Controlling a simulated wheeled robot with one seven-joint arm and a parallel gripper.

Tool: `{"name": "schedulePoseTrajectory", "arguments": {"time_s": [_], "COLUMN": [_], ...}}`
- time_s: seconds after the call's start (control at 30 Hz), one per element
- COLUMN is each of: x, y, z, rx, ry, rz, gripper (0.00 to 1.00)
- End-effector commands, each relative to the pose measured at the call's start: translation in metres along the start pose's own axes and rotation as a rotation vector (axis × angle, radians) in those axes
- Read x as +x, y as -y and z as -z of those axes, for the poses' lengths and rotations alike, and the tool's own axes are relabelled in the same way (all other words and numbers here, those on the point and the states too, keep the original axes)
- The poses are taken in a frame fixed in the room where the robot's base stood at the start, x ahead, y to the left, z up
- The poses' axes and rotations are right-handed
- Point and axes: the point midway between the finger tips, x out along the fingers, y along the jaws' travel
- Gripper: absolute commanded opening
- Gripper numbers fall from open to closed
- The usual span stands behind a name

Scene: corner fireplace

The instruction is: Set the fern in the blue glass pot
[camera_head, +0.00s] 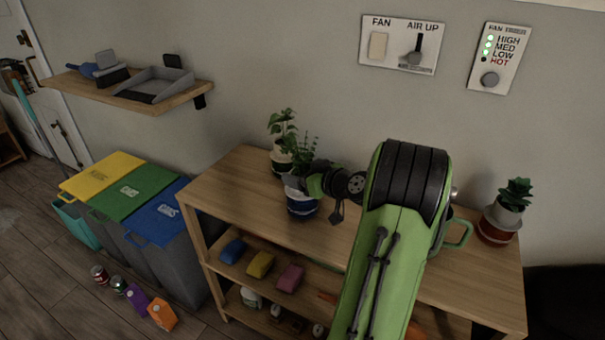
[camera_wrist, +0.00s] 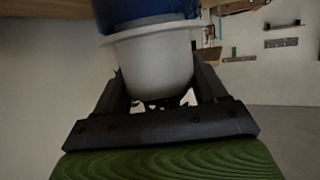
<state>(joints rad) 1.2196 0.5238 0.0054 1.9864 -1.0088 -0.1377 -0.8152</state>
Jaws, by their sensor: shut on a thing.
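The fern (camera_head: 304,149) is on the wooden shelf unit, left of my arm, its leaves rising above a white pot. The white pot (camera_wrist: 153,62) fills the space between my fingers in the wrist view. My gripper (camera_head: 314,182) is shut on this pot from the right side. The blue glass pot (camera_head: 302,206) stands on the shelf top directly below the white pot. In the wrist view, the white pot's wide rim lies against the blue glass (camera_wrist: 145,10), with no clear gap. The inside of the blue pot is hidden.
Another leafy plant (camera_head: 283,124) stands close behind the fern. A succulent (camera_head: 514,194) in a grey and red pot stands at the right end. The shelf top (camera_head: 235,187) is clear to the left. Coloured bins (camera_head: 130,190) stand left of the unit.

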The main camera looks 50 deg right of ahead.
Motion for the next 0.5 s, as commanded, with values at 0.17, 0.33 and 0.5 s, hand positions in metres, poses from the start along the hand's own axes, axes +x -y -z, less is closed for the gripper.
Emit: {"name": "schedulePoseTrajectory", "arguments": {"time_s": [0.17, 0.33, 0.5], "x": [0.0009, 0.0016, 0.0022], "y": [0.0001, 0.0001, 0.0001], "z": [-0.0019, -0.0039, -0.0055], "rx": [0.000, 0.000, -0.001], "ry": [-0.001, -0.001, -0.001], "rz": [0.000, 0.000, 0.000], "gripper": [0.54, 0.54, 0.73]}}
